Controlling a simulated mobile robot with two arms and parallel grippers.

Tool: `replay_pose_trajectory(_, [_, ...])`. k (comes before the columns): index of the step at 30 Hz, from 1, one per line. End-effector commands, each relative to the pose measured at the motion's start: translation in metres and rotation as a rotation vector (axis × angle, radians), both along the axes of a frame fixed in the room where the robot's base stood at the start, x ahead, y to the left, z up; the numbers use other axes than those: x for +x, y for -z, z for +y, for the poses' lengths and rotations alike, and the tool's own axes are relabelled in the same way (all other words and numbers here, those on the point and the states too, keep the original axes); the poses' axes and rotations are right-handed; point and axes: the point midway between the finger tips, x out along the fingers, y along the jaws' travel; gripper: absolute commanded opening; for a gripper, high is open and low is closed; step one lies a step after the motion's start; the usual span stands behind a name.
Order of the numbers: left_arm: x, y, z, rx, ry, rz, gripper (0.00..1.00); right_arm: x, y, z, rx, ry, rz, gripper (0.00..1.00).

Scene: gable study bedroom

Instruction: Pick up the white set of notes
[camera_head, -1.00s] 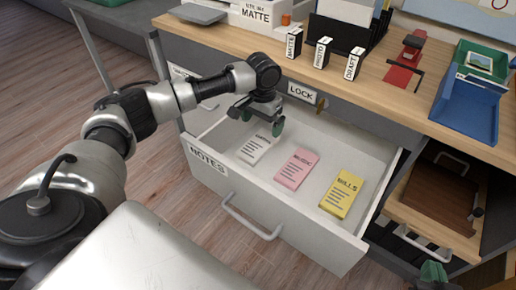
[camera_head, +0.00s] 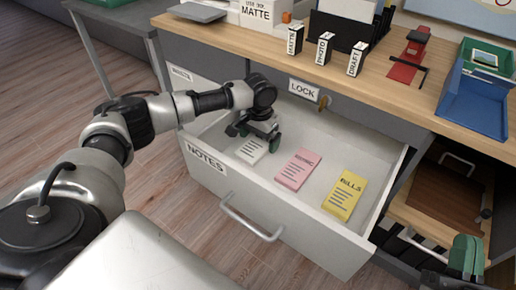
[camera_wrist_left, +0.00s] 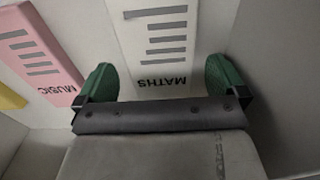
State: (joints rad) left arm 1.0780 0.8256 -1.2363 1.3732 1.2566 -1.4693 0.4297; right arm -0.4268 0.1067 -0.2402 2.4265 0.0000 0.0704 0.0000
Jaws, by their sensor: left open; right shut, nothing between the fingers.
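The white set of notes (camera_head: 251,151) lies flat in the open drawer marked NOTES (camera_head: 262,203), leftmost of three sets. In the left wrist view the white notes (camera_wrist_left: 158,45) carry the word MATHS. My left gripper (camera_head: 258,136) is open, low over the far end of the white notes and hides that end. In the left wrist view its green fingertips (camera_wrist_left: 164,80) stand on either side of the notes. I cannot tell whether they touch the notes. My right gripper (camera_head: 466,258) is at the bottom right corner of the head view, empty, its fingers together.
Pink MUSIC notes (camera_head: 298,169) and yellow BILLS notes (camera_head: 344,194) lie to the right in the same drawer. The desk top (camera_head: 392,88) overhangs behind, with a key in the LOCK front (camera_head: 303,90). An open compartment with a brown case (camera_head: 446,194) is at right.

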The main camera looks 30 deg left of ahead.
Motion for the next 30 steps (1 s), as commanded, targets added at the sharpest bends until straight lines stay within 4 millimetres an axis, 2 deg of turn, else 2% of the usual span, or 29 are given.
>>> replay_pose_trajectory(6, [0.000,0.012,0.000,0.000,0.000,0.000,1.00,-0.008,-0.012,0.000,0.035,-0.006,-0.123,0.00])
replay_pose_trajectory(15, [0.000,0.013,0.000,0.000,0.000,0.000,0.98,-0.010,-0.015,0.000,0.040,-0.007,-0.137,0.00])
replay_pose_trajectory(25, [0.000,0.013,0.000,0.000,0.000,0.000,0.48,-0.010,-0.014,0.000,0.039,-0.007,-0.137,0.00])
replay_pose_trajectory(30, [0.000,0.012,0.000,0.000,0.000,0.000,0.48,-0.010,-0.014,0.000,0.039,-0.008,-0.136,0.00])
